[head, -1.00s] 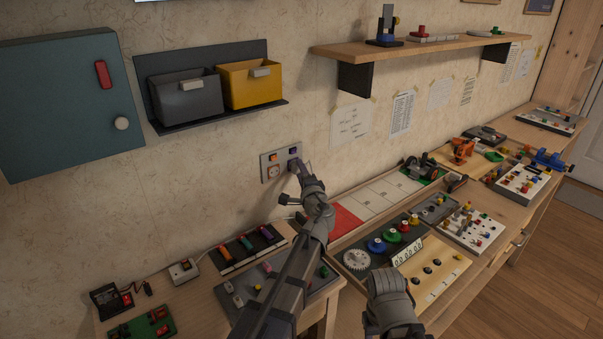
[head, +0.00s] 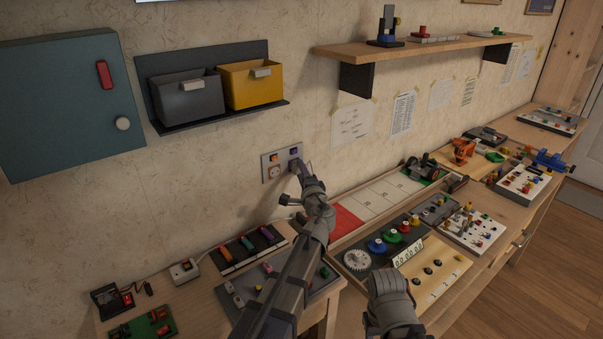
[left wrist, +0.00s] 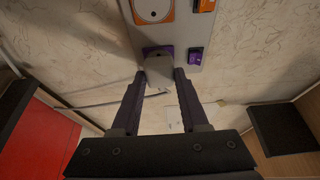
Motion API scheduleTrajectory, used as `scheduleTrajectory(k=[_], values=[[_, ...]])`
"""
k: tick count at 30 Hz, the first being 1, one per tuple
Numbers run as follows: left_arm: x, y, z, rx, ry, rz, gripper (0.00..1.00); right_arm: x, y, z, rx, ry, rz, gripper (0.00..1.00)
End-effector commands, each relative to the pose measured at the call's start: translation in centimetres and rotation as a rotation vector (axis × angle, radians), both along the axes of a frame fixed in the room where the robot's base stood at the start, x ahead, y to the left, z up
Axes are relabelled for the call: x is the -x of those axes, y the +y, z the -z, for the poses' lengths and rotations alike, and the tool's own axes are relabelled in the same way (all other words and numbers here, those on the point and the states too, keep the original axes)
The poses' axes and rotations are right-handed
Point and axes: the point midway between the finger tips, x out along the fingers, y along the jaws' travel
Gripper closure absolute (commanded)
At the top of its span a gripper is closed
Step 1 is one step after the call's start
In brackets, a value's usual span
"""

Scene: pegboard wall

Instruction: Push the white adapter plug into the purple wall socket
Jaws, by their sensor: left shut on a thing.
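My left gripper (head: 301,165) is at the wall plate (head: 266,172) in the head view. In the left wrist view its two dark fingers (left wrist: 160,80) are shut on the white adapter plug (left wrist: 158,72). The plug is in front of the purple socket (left wrist: 151,50), whose upper edge shows behind it. I cannot tell whether the plug touches the socket or how deep it sits. In the head view the gripper hides the plug and the purple socket. My right gripper (head: 389,303) is low in the head view, away from the wall; its fingers cannot be made out.
The plate also carries an orange socket (left wrist: 152,9), a purple switch (left wrist: 194,57) and an orange switch (left wrist: 204,5). Yellow (head: 251,86) and grey (head: 187,98) bins hang above left. A shelf (head: 420,50) is at upper right. The workbench below holds several boards.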

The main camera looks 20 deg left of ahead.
Motion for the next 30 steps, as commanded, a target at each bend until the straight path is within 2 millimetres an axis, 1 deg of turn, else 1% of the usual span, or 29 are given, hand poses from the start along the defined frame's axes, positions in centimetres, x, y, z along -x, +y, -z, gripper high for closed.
scheduleTrajectory(k=[18, 30], values=[[-0.02, 0.01, -0.01, 0.000, 0.000, 0.000, 1.00, 0.00, 0.00, 0.00, 0.000, 0.000, 0.000, 0.50], [-0.41, 0.46, 0.00, 0.000, 0.000, 0.000, 1.00, 0.00, 0.00, 0.00, 0.000, 0.000, 0.000, 0.50]])
